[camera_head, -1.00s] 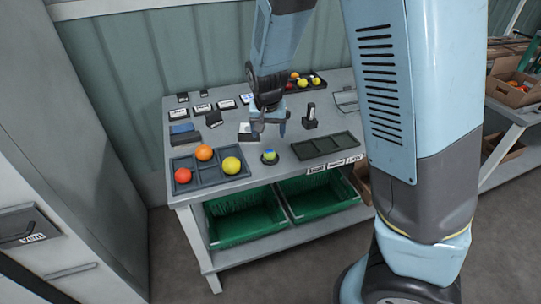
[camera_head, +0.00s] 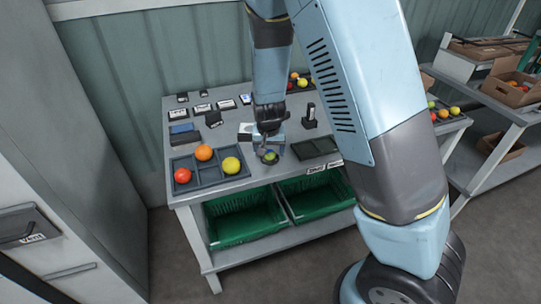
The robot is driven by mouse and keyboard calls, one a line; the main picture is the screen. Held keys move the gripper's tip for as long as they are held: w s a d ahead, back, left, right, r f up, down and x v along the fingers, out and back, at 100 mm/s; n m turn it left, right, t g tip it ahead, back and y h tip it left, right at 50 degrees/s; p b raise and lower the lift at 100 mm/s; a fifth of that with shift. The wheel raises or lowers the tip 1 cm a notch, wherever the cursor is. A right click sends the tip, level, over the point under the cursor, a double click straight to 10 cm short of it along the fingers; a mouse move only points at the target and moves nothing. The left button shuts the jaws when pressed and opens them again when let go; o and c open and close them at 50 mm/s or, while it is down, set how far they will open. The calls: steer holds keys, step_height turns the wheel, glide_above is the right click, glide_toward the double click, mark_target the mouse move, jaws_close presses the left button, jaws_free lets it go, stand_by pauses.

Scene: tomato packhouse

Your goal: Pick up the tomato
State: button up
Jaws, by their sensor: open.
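A small green tomato (camera_head: 270,157) sits on the table near its front edge, on what looks like a small round dark stand. My gripper (camera_head: 268,146) points down with its open fingers around or just above this tomato. I cannot tell whether the fingers touch it. Other tomatoes lie in a dark divided tray (camera_head: 218,179) to the left: a red one (camera_head: 183,175), an orange one (camera_head: 203,153) and a yellow one (camera_head: 231,165).
Green crates (camera_head: 240,217) sit under the table. Labels and small boxes lie at the back left.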

steer(key=shift+w+f, duration=0.1)
steer(key=shift+f, duration=0.25)
steer(key=shift+c, duration=0.2)
steer(key=c, duration=0.8)
